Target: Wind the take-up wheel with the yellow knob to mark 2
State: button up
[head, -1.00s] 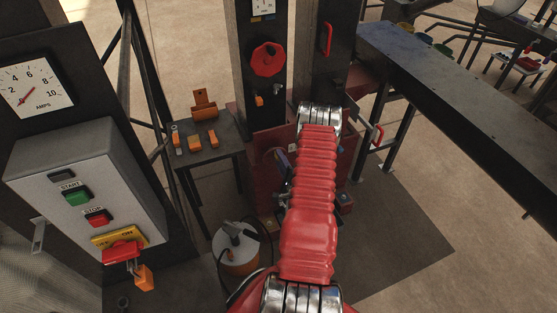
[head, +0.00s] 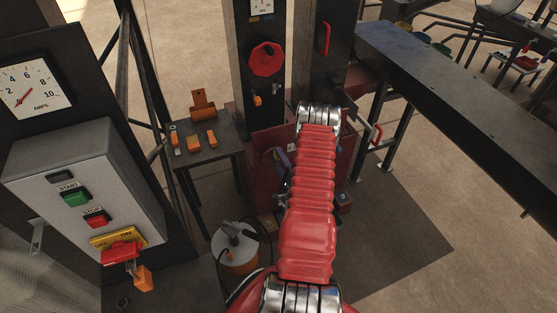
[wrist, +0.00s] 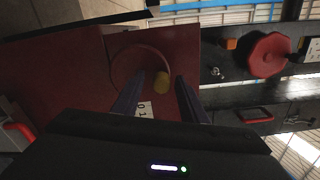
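In the wrist view the take-up wheel (wrist: 133,62) is a dark red disc on a dark red panel. Its yellow knob (wrist: 163,82) stands out near the wheel's lower right edge. My gripper (wrist: 160,78) is open, with one finger on each side of the knob and a gap visible on both sides. In the head view my red-sleeved arm hides the wheel and most of my gripper.
A red octagonal handwheel (head: 266,59) is on the black column; it also shows in the wrist view (wrist: 268,55). A small table (head: 222,148) with orange blocks stands left of the press. A grey START/STOP box (head: 90,190) is at far left, a long dark bench (head: 465,115) at right.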

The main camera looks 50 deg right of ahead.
jog(key=v, duration=1.3)
jog(key=shift+s+a, duration=0.15)
jog(key=shift+s, duration=0.15)
jog(key=shift+f, duration=0.15)
